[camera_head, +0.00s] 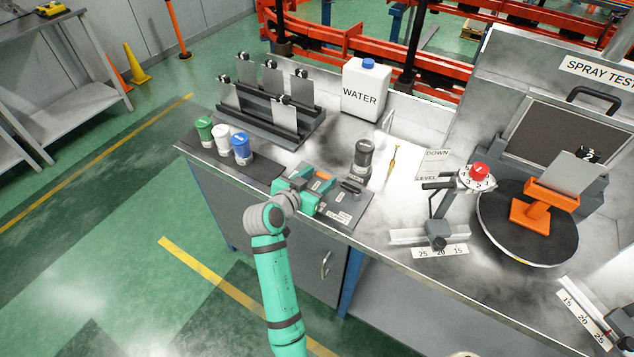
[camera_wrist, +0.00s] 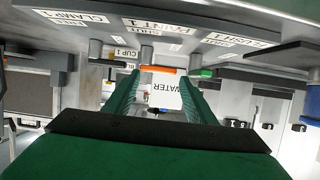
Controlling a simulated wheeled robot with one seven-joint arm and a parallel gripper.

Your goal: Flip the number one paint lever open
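The control panel (camera_head: 342,207) lies on the bench beside my gripper (camera_head: 303,183). It carries several levers and white labels. An orange lever (camera_head: 323,174) shows at the panel's far side, close to my gripper. In the wrist view, the panel (camera_wrist: 215,38) fills the top, its labels upside down. The PAINT 1 label (camera_wrist: 152,25) sits between CLAMP 1 and FLUSH 1. The orange lever's bar (camera_wrist: 158,68) appears between the fingertips of my gripper (camera_wrist: 160,75). The fingers are apart; contact with the lever cannot be told.
A dark-capped cup (camera_head: 363,158) stands behind the panel. Green, white and blue paint containers (camera_head: 241,149) stand on a dark mat at left. The plate rack (camera_head: 270,108) and WATER jug (camera_head: 366,92) are behind. A turntable (camera_head: 510,238) is at right.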

